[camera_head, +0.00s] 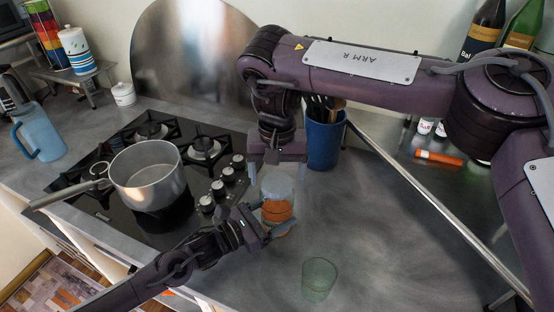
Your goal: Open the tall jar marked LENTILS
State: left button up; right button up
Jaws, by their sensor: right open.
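A clear jar (277,210) with orange contents stands upright on the grey counter, right of the hob. A pale bluish lid or clear top part (277,186) is at its upper end; no LENTILS marking is readable from here. My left gripper (268,224) comes in from the lower left, with its fingers on either side of the jar's lower body, seemingly closed on it. My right gripper (277,168) points down from above, open, with its fingers just above or around the jar's top. Whether they touch it cannot be told.
A steel saucepan (146,176) sits on the black hob (85,205) to the left. A blue utensil holder (324,145) stands close behind my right gripper. A green glass (319,279) stands in front. An orange-labelled tube (438,158) lies at right. The right-hand counter is mostly clear.

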jog(key=shift+f, duration=0.5)
jog(key=c, duration=1)
jog(key=shift+c, duration=0.2)
